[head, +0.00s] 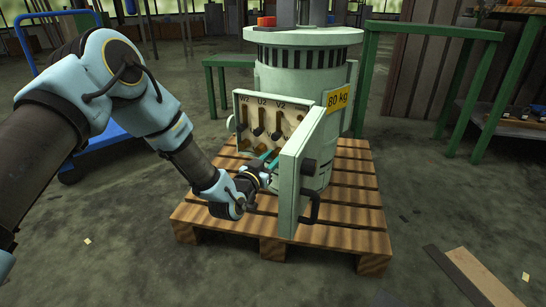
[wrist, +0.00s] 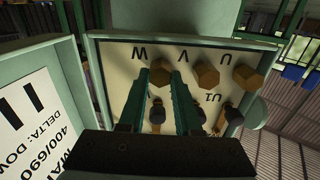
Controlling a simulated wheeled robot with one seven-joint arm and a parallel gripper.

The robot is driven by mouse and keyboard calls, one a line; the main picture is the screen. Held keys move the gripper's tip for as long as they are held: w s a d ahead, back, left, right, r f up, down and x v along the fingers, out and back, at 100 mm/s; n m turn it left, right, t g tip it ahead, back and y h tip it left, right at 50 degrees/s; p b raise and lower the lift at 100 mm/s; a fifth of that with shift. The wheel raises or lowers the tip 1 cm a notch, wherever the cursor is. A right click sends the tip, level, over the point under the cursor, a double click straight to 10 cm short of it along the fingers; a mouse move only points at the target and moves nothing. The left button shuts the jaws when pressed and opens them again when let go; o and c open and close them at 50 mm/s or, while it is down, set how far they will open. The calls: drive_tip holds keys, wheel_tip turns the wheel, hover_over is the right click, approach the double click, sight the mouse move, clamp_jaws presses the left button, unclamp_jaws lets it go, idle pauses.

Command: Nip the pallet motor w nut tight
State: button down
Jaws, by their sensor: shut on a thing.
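The pallet motor (head: 303,75) is a pale green upright machine with an open terminal box (head: 240,112) on its front. My gripper (head: 272,158) reaches into the lower part of the box. In the wrist view, my gripper's two teal fingers (wrist: 160,76) are closed on the w nut (wrist: 160,73), a brass hex nut at the left of its row. The fingers partly cover its sides. The v nut (wrist: 207,74) and the u nut (wrist: 246,75) sit to its right, apart from the fingers. Dark terminal parts show behind and between the fingers.
The box's open door (head: 295,180) stands just right of my gripper; its labelled inside (wrist: 35,115) shows at left in the wrist view. The motor stands on a wooden pallet (head: 345,238). A blue trolley (head: 95,140) and green tables (head: 425,45) stand behind.

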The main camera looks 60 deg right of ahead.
drive_tip(key=m, duration=0.5)
drive_tip(key=shift+s+f+m, duration=0.1)
drive_tip(key=shift+s+m, duration=0.05)
drive_tip(key=shift+m, duration=0.15)
drive_tip(key=m, duration=0.4)
drive_tip(key=shift+m+p, duration=0.3)
drive_tip(key=shift+p, duration=0.1)
drive_tip(key=m, duration=0.5)
drive_tip(key=shift+f+m+p, duration=0.15)
drive_tip(key=shift+m+p, duration=0.25)
drive_tip(key=shift+m, duration=2.3)
drive_tip(key=c, duration=0.6)
unclamp_jaws()
drive_tip(key=a+p, duration=0.3)
drive_tip(key=a, duration=0.7)
drive_tip(key=shift+s+a, duration=0.25)
drive_tip(key=shift+a, duration=0.15)
